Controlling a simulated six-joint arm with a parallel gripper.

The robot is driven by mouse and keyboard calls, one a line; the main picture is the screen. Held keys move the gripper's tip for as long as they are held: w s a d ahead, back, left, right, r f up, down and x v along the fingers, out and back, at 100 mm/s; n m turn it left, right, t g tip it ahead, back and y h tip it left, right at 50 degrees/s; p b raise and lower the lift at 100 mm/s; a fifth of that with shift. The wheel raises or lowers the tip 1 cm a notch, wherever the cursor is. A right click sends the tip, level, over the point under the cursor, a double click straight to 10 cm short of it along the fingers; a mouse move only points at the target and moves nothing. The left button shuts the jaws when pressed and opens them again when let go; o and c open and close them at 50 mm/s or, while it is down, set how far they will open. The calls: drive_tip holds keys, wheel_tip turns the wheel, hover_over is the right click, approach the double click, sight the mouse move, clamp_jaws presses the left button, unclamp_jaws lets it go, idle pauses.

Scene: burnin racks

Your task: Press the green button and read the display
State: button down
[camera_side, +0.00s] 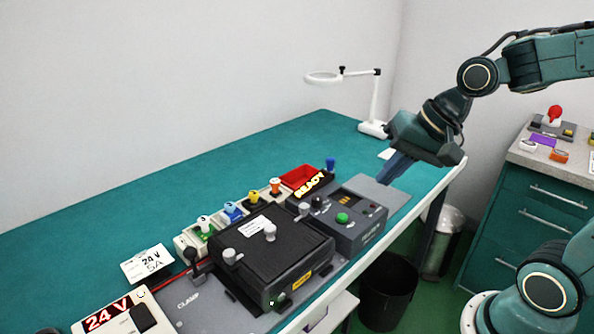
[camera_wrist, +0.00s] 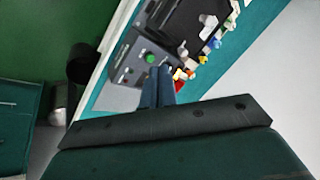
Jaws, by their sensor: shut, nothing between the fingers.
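The green button (camera_side: 342,217) sits on top of a grey control box (camera_side: 362,236) on the teal bench. It also shows in the wrist view (camera_wrist: 151,58), just beyond my fingertips. The display's text cannot be read in the wrist view.
Left of the box is a black lidded fixture (camera_side: 265,250) with knobs. A row of coloured connectors (camera_side: 230,212) and a red tray (camera_side: 301,176) lie behind. A "24 V" supply (camera_side: 115,315) stands at front left. A magnifier lamp (camera_side: 374,105) stands at the back.

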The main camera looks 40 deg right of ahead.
sight(347, 220)
drive_tip(key=w+d+f+m+t+y, duration=0.1)
drive_tip(key=w+d+f+m+y, duration=0.2)
drive_tip(key=w+m, duration=0.6)
drive_tip(key=shift+w+f+m+y, duration=0.45)
drive_tip(key=shift+f+m, duration=0.2)
drive_tip(key=shift+m, duration=0.45)
drive_tip(key=shift+d+f, duration=0.1)
drive_tip(key=shift+f, duration=4.3)
drive_tip(key=shift+f, duration=0.85)
drive_tip(key=shift+r, duration=0.8)
drive_tip(key=shift+r, duration=0.1)
